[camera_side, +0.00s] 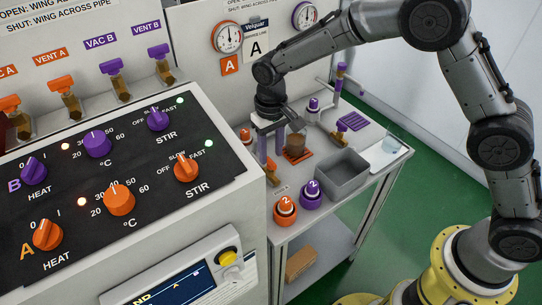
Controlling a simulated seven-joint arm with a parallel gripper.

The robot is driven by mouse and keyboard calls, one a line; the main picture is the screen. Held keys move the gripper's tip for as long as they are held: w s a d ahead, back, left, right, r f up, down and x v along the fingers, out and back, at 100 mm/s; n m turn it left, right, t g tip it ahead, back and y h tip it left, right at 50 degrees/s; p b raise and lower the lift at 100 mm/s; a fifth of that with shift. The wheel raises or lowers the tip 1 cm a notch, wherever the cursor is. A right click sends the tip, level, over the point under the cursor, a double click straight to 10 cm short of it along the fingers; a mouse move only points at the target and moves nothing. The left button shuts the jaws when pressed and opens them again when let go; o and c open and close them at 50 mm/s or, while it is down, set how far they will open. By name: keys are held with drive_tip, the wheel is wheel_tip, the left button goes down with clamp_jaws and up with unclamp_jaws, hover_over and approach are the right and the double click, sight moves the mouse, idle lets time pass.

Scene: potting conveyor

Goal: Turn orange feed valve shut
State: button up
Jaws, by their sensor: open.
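My gripper (273,122) points down over the bench, in front of the panel with the orange A label. It is open, and its fingers are small and partly merged with the fixture below. A small brass valve with an orange wing (272,177) sits at the bench's left edge, below my gripper in the picture. Another brass and orange fitting (340,139) shows right of the brown cup. I cannot tell which is the feed valve, nor how either wing is turned. Orange-winged valves, one labelled VENT A (62,85), stand on the cabinet at left, away from my gripper.
A brown cup (296,143) stands on an orange pad near my gripper. A grey bin (343,177), an orange bottle (285,213) and a purple bottle (311,197) crowd the front of the bench. The knob console (225,185) stands at left. A purple striped pad (352,121) lies behind.

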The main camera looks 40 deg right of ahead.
sight(271, 164)
drive_tip(key=shift+f, duration=1.2)
clamp_jaws()
